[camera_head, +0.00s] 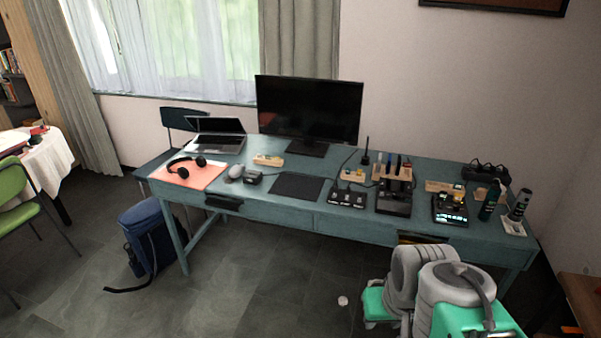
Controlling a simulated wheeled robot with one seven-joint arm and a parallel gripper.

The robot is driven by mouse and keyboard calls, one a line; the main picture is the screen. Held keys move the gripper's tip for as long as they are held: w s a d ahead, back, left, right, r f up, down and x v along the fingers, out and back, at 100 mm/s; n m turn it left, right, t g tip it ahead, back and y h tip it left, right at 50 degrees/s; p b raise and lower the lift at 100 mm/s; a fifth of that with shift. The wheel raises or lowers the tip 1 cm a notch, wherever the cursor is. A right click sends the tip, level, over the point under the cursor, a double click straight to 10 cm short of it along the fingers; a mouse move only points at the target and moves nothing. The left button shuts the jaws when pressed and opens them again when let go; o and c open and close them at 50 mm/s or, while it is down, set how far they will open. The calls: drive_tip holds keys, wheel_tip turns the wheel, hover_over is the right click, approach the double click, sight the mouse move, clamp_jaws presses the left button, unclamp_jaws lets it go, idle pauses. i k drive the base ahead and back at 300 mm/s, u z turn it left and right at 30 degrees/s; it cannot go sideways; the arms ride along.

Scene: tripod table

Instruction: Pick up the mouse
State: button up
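A small grey rounded object that looks like the mouse (236,171) lies on the blue-green desk (270,208), left of the black mat (297,187). It is small in the picture, so its details are unclear. A small dark box (253,178) sits close to its right. My gripper does not show. Only grey and green parts that look like my own body and arm show at the bottom right, in front of the desk and well apart from the mouse.
Black headphones (187,166) lie on an orange-pink sheet (190,177) left of the mouse. A laptop (216,136) and monitor (309,107) stand behind. Small devices and bottles (490,200) crowd the desk's right side. A blue backpack (148,236) stands on the floor; the floor in front is mostly clear.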

sight(237, 170)
drive_tip(key=z, duration=0.2)
drive_tip(key=i, duration=0.55)
drive_tip(key=u, duration=0.65)
drive_tip(key=i, duration=1.15)
drive_tip(key=u, duration=1.6)
drive_tip(key=i, duration=0.8)
drive_tip(key=u, duration=0.75)
